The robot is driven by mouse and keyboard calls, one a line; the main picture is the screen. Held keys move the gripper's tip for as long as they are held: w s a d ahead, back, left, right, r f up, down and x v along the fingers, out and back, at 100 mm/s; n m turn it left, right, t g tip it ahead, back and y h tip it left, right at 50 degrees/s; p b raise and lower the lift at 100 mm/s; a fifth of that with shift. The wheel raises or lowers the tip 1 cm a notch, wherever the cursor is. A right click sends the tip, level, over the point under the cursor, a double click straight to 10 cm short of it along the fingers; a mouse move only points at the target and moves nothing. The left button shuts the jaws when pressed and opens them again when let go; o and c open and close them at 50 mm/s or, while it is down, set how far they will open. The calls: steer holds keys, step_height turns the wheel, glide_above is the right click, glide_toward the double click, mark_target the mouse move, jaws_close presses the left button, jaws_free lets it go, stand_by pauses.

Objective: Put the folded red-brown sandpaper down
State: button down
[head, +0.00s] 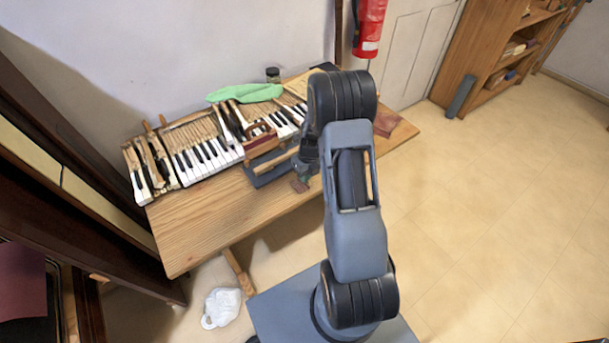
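My gripper (301,178) hangs over the front edge of the wooden workbench, right of the middle, seen small and partly behind my arm. A small dark red-brown piece, the folded sandpaper (299,186), shows at its fingertips, and the gripper appears shut on it. The fingers themselves are hard to make out. A flat red-brown sheet (386,123) lies at the right end of the workbench (205,222), partly behind my arm.
Piano keys (205,157) line the back of the bench. A green cloth (245,93) and a dark jar (272,74) lie behind them. A wooden holder (262,142) and a blue-grey tray (270,175) stand left of my gripper. The bench's front left is clear.

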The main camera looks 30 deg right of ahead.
steer(key=shift+f, duration=0.25)
steer(key=c, duration=1.4)
jaws_free()
step_height(320, 180, up, 12)
steer(key=d+f, duration=0.1)
steer(key=d, duration=0.1)
step_height(320, 180, up, 7)
steer(key=n, duration=0.8)
glide_above(302, 188)
steer(key=shift+s+a+r+n+t+h+b, duration=0.2)
steer(key=shift+s+a+r+n+t, duration=0.45)
steer(key=shift+s+a+r+n, duration=2.6)
steer(key=shift+s+d+f+n+t+h+b, duration=0.1)
steer(key=shift+s+f+n+t+h, duration=0.65)
steer(key=shift+n, duration=5)
steer(key=shift+s+a+r+n+t+y+b, duration=0.15)
steer(key=shift+s+a+r+n+t, duration=0.9)
steer(key=shift+s+n, duration=2.8)
